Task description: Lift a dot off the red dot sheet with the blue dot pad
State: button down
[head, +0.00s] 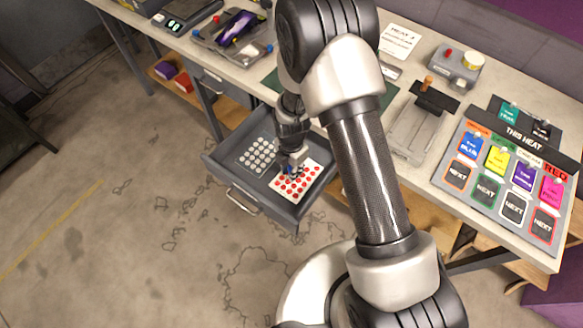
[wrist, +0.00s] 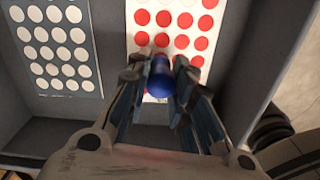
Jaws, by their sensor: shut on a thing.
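The red dot sheet (head: 296,182) lies in the open drawer, a white sheet with rows of red dots. It also shows in the wrist view (wrist: 190,22), at top centre. My gripper (head: 291,170) is over the sheet, pointing down into the drawer. In the wrist view my gripper (wrist: 160,75) is shut on the blue dot pad (wrist: 160,78), a rounded blue thing between the fingertips. The pad appears over the sheet's lower left part. Its far end is hidden, so I cannot tell whether it touches a dot.
A grey sheet of white dots (head: 257,155) lies in the drawer (head: 222,165), left of the red one. The drawer walls stand close around both sheets. The workbench (head: 400,180) above holds a board of coloured cards (head: 505,170) and a grey slotted fixture (head: 415,130).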

jog(key=shift+f+b, duration=0.5)
jog(key=shift+f, duration=0.05)
dwell(1.6)
jog(key=shift+r+p, duration=2.4)
jog(key=shift+r, duration=1.15)
